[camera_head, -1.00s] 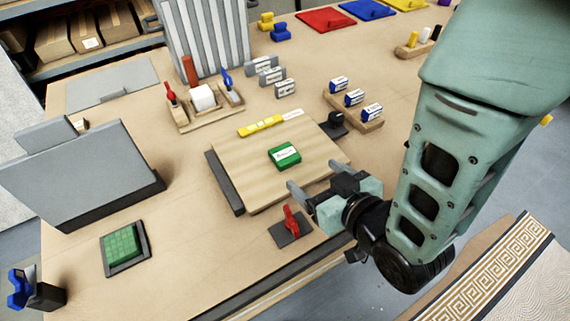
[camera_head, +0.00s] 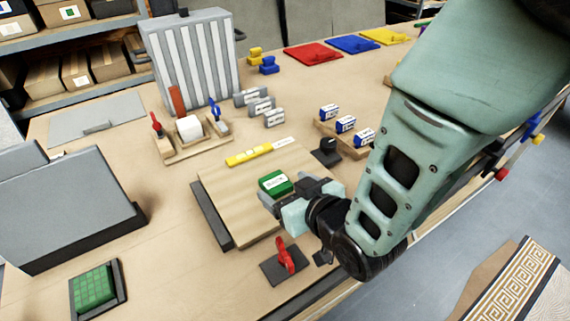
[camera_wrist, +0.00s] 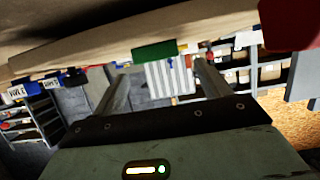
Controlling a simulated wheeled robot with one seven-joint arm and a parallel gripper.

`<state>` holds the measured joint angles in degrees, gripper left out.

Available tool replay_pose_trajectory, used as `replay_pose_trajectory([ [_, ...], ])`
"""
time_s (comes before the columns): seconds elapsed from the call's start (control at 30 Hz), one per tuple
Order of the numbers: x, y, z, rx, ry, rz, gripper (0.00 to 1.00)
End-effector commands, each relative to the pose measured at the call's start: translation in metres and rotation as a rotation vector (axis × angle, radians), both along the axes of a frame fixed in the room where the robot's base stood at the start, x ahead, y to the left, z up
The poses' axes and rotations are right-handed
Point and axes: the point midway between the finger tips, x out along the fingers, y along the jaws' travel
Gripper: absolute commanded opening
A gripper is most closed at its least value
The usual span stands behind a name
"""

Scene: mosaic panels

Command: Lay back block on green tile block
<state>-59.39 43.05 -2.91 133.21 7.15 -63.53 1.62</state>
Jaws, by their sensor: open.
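The back block, a green block with a white label (camera_head: 273,183), lies on the wooden board (camera_head: 235,205) in the head view. The green tile block (camera_head: 94,287) sits in a dark frame at the lower left of the table. My gripper (camera_head: 282,191) is open at the near side of the green block, and its fingers partly cover the view of it. In the wrist view the green block (camera_wrist: 154,51) shows ahead, between and beyond the two spread fingers (camera_wrist: 162,84). Nothing is held.
A red-handled clamp (camera_head: 286,257) stands close to my gripper at the board's near edge, and a black clamp (camera_head: 326,152) at its far right. A grey upright panel (camera_head: 65,205) stands left. The table between board and green tile block is mostly clear.

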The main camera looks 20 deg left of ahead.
Motion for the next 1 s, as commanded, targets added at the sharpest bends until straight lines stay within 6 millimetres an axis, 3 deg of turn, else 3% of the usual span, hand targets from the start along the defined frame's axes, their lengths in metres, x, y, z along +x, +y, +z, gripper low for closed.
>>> replay_pose_trajectory([
  [0.37,0.028,0.03,-0.016,-0.001,0.001,0.0,0.76],
  [0.67,0.03,0.033,-0.019,0.001,0.001,0.0,0.76],
  [0.83,0.03,0.032,-0.019,0.0,0.001,0.0,0.29],
  [1.0,0.03,0.033,-0.019,0.001,0.001,0.0,0.25],
])
